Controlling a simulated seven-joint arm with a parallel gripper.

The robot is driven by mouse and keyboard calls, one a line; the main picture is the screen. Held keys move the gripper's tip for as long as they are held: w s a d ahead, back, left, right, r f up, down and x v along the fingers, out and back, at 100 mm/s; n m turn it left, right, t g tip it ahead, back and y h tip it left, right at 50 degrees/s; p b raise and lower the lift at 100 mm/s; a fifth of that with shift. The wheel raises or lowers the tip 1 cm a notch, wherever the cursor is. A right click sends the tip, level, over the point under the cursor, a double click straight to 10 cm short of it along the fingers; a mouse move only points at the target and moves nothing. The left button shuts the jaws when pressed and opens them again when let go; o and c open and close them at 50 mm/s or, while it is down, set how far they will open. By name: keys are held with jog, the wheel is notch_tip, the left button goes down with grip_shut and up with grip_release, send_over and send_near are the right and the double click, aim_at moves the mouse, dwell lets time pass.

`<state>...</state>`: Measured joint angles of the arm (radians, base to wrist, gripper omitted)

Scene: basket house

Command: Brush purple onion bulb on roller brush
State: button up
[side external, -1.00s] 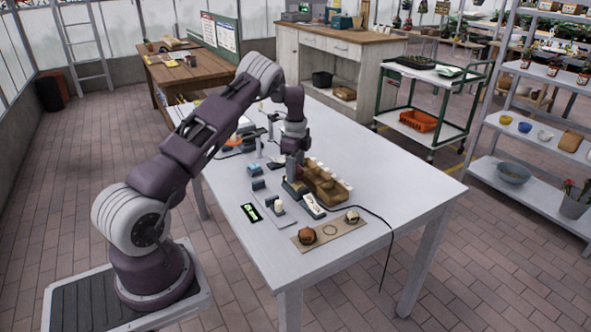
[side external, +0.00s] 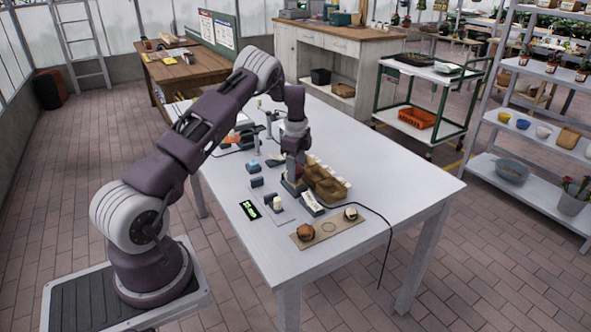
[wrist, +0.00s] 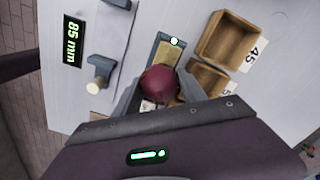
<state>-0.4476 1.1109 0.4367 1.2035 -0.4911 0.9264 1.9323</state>
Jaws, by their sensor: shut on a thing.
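The purple onion bulb (wrist: 160,84) is dark red-purple and round, held between the fingers of my gripper (wrist: 159,92) in the wrist view. It sits over the near end of the roller brush (wrist: 165,54), a blue-grey frame with a tan bed and a white round spot at its far end. I cannot tell whether the bulb touches the brush. In the side external view my gripper (side external: 293,182) points down over the table beside the crates, and the bulb is hidden there.
Small wooden crates (wrist: 228,38) with number cards stand close to the right of the brush. A display reading 85 mm (wrist: 73,40) and a grey gauge (wrist: 100,70) are to the left. A board (side external: 329,234) with two bulbs lies near the front edge. A black cable (side external: 388,240) hangs off the table.

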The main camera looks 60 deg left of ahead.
jog(key=shift+a+f, duration=0.1)
jog(key=shift+a, duration=0.45)
jog(key=shift+d, duration=0.1)
jog(key=shift+d, duration=0.5)
jog(key=shift+a, duration=0.15)
jog(key=shift+a, duration=0.45)
jog(key=shift+d, duration=0.6)
